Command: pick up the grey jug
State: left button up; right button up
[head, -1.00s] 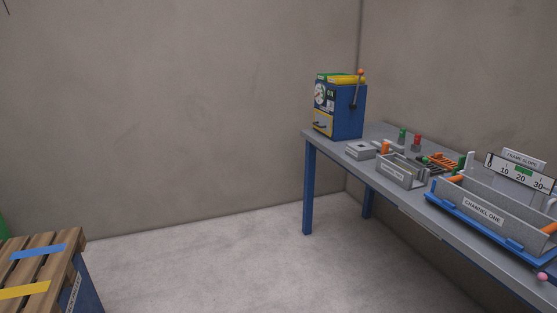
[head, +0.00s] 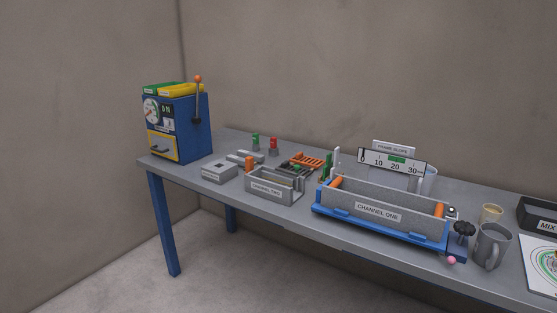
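A grey jug (head: 491,246) with a handle stands upright near the front edge of the table, at the right of the head view. It is right of the blue tray holding the channel marked CHANNEL ONE. A dark knobbed part and a pink ball sit close at its left. Neither of my grippers shows in the view.
The long grey table (head: 330,246) carries a blue machine with a lever (head: 180,125), a channel one trough (head: 375,208), a smaller grey trough (head: 272,189), a beige cup (head: 491,213) and a black MIX box (head: 540,217). Floor is clear at lower left.

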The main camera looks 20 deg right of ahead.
aim_at(493, 240)
jog(key=i+j+z, duration=0.25)
jog(key=z, duration=0.25)
jog(key=i+j+z, duration=0.25)
jog(key=j+z, duration=0.25)
jog(key=i+j+z, duration=0.2)
jog(key=j+z, duration=0.15)
jog(key=z, duration=0.15)
jog(key=i+j+z, duration=0.2)
jog(key=j, duration=0.15)
jog(key=j+z, duration=0.15)
jog(key=j, duration=0.2)
jog(key=k, duration=0.05)
